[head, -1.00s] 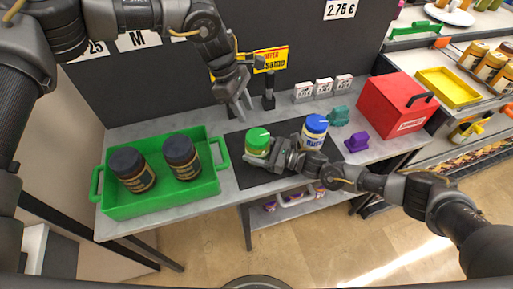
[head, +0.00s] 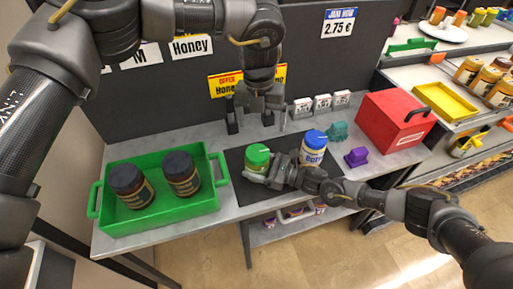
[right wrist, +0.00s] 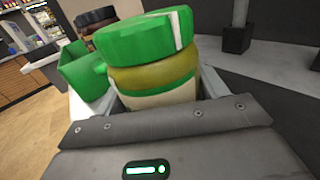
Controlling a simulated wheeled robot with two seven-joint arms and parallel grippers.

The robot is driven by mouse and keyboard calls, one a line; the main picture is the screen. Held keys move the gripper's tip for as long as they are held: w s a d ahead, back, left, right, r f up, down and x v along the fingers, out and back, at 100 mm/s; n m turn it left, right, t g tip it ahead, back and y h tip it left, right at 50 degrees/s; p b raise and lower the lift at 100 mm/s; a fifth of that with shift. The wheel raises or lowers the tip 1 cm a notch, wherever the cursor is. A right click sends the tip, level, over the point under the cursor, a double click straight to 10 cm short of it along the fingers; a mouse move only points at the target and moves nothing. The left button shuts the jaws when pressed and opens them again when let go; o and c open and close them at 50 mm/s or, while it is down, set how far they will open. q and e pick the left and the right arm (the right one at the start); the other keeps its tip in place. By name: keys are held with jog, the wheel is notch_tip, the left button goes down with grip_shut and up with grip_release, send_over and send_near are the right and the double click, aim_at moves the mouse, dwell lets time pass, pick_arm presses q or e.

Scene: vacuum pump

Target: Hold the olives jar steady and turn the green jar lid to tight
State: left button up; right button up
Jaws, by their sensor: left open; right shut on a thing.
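The olives jar (head: 255,168) stands upright on the dark mat (head: 236,184). Its green lid (head: 257,154) is on top and carries a white mark. In the right wrist view the jar body (right wrist: 155,85) is between my right fingers and the green lid (right wrist: 145,38) is above them, with the white mark at its right side. My right gripper (head: 262,176) is shut on the jar from the right, below the lid. My left gripper (head: 262,118) is open and empty, pointing down, above and behind the jar, apart from the lid.
A green tray (head: 150,217) with two dark jars stands at left. A blue-lidded jar (head: 313,150) stands close behind my right gripper. A teal piece (head: 337,131), a purple piece (head: 356,157) and a red box (head: 392,120) are at right. Price signs stand at the back.

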aim_at(256, 151)
pick_arm(q)
jog(key=f+n, duration=0.3)
jog(key=f, duration=0.1)
jog(key=a+f+n, duration=0.1)
jog(key=f+n, duration=0.7)
jog(key=shift+w+a+y, duration=0.15)
jog(key=shift+a+y, duration=0.05)
jog(key=shift+y, duration=0.1)
jog(key=shift+r, duration=0.1)
dwell(0.3)
jog(key=c, duration=1)
